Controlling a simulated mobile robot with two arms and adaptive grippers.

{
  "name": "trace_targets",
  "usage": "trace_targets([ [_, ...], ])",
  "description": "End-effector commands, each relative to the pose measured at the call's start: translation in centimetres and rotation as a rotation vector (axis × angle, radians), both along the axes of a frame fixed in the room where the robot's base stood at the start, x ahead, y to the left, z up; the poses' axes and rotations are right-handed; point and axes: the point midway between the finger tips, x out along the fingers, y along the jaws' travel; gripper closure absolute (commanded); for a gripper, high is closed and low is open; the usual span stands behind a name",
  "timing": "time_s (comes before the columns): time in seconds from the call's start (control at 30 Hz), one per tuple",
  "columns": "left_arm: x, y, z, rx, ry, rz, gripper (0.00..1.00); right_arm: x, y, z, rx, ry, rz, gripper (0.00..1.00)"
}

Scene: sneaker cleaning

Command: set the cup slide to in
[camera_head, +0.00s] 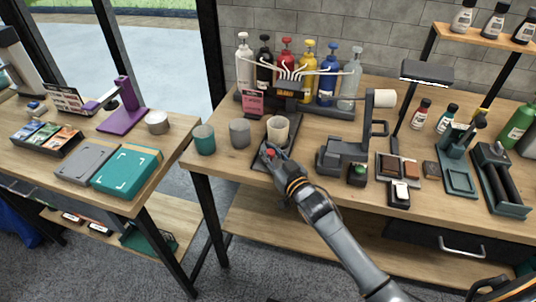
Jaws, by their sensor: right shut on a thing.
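The cup slide (290,153) is a dark, flat plate on the wooden bench, in front of the row of pump bottles. A cream cup (278,128) stands upright on it, under the dispenser's nozzles. My right gripper (269,152) reaches in from the lower right and is shut at the front part of the slide, just in front of the cup. A small red part shows between its fingers. The gripper hides most of the slide's front end and the exact grip. My left gripper is not in view.
Pump bottles (286,63) stand behind the dispenser (289,87). A teal cup (204,139) and a grey cup (240,133) stand to the left. A dark machine (345,152) stands close on the right. The bench's front edge lies below my gripper.

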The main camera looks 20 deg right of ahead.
Motion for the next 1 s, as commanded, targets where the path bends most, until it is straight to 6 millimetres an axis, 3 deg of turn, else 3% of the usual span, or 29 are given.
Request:
trace_targets([
  [0.03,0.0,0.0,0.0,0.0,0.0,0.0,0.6,0.0,-0.2,-0.1,-0.003,0.004,-0.004,1.0],
  [0.07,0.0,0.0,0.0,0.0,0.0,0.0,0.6,0.0,-0.3,-0.1,-0.003,0.004,-0.004,0.76],
  [0.1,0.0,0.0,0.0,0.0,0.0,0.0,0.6,0.0,-0.3,-0.1,-0.003,0.004,-0.004,0.68],
  [0.2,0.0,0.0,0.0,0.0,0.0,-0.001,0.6,0.0,-0.2,-0.1,-0.003,0.003,-0.004,0.54],
  [0.57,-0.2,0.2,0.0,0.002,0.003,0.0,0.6,-0.5,-0.2,-0.1,-0.001,0.002,-0.002,0.54],
  [0.67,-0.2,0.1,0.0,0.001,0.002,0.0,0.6,-1.8,-0.5,-0.2,-0.002,0.003,-0.003,0.54],
  [1.0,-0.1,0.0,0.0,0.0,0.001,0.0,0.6,-8.8,-2.0,-0.2,-0.002,0.006,-0.004,0.54],
])
